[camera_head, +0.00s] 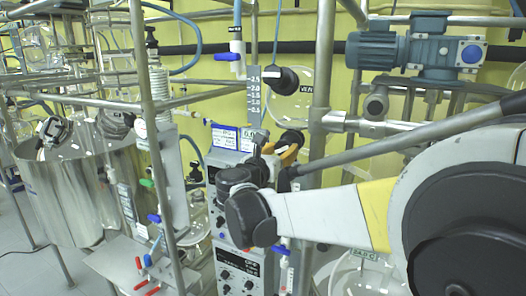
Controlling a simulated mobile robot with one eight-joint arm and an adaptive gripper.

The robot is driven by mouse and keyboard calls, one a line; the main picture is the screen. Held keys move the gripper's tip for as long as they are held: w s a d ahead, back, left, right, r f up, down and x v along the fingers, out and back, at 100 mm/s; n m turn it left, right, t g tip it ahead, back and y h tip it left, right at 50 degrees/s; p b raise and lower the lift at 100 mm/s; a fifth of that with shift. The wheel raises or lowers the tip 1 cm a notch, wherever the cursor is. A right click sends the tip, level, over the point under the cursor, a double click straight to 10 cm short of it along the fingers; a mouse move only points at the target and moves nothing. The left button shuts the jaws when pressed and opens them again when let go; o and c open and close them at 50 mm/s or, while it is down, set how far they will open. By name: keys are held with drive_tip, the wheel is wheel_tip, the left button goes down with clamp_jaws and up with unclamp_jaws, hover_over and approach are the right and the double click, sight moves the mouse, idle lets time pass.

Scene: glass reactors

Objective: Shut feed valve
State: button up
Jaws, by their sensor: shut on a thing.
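My gripper (283,146) is beyond my dark wrist, in front of the glass reactor frame. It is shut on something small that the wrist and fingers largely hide. I cannot tell for sure whether this is the feed valve's handle. A black valve knob (286,78) sits above it, apart from the gripper, beside a round glass part with a label. A blue-handled valve (235,50) is on the tubing further up and to the left.
An upright metal post (321,80) stands close right of the gripper. A control unit with a lit display (224,137) is to its left. A blue motor (432,48) is mounted at upper right. A large steel vessel (65,190) stands at left.

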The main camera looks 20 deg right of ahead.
drive_tip(key=m+b, duration=0.1)
drive_tip(key=m, duration=0.3)
drive_tip(key=m+b, duration=0.1)
drive_tip(key=m, duration=0.4)
drive_tip(key=m+b, duration=0.1)
drive_tip(key=m, duration=0.7)
drive_tip(key=shift+b, duration=0.3)
drive_tip(key=m, duration=0.3)
drive_tip(key=shift+m, duration=0.3)
drive_tip(key=m, duration=0.4)
drive_tip(key=shift+r+m+b, duration=0.1)
drive_tip(key=shift+m+b, duration=0.2)
drive_tip(key=shift+b, duration=0.1)
drive_tip(key=m, duration=0.4)
drive_tip(key=shift+m, duration=0.3)
drive_tip(key=m, duration=0.4)
drive_tip(key=shift+b, duration=0.3)
drive_tip(key=m, duration=0.9)
drive_tip(key=shift+r+m, duration=0.1)
drive_tip(key=shift+m, duration=0.2)
drive_tip(key=m, duration=0.4)
drive_tip(key=shift+b, duration=0.3)
drive_tip(key=shift+m, duration=2.2)
